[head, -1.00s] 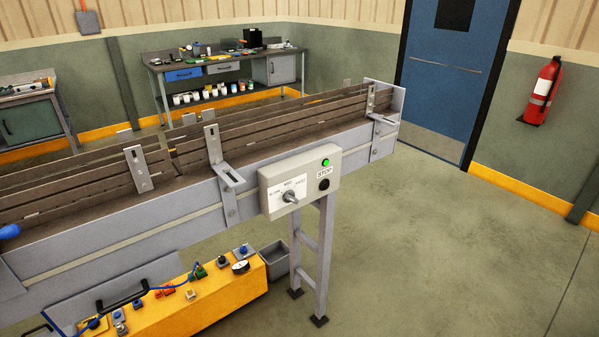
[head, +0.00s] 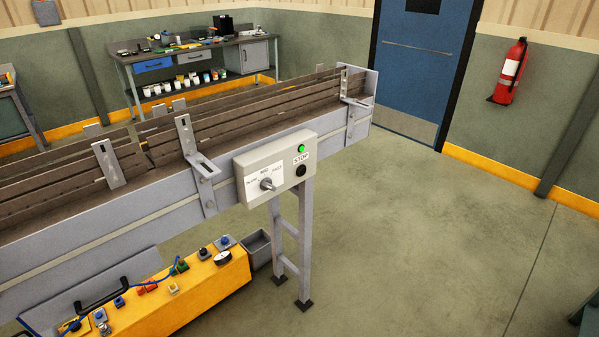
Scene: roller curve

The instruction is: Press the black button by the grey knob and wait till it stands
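A light grey control box (head: 274,168) is fixed to the near side of the conveyor, close to its right end. The black button (head: 300,170) is at the box's right side, under a STOP label (head: 300,158). A green button or lamp (head: 301,149), which looks lit, sits above the label. The grey knob (head: 267,184) is on a white dial plate to the left of the black button. Neither of my grippers shows in the head view, and nothing touches the box.
The conveyor (head: 110,218) with guide rails runs from lower left to upper right. A yellow case (head: 200,291) with small parts stands below it, beside a grey bin (head: 257,250). The floor (head: 400,240) right of the conveyor leg is clear.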

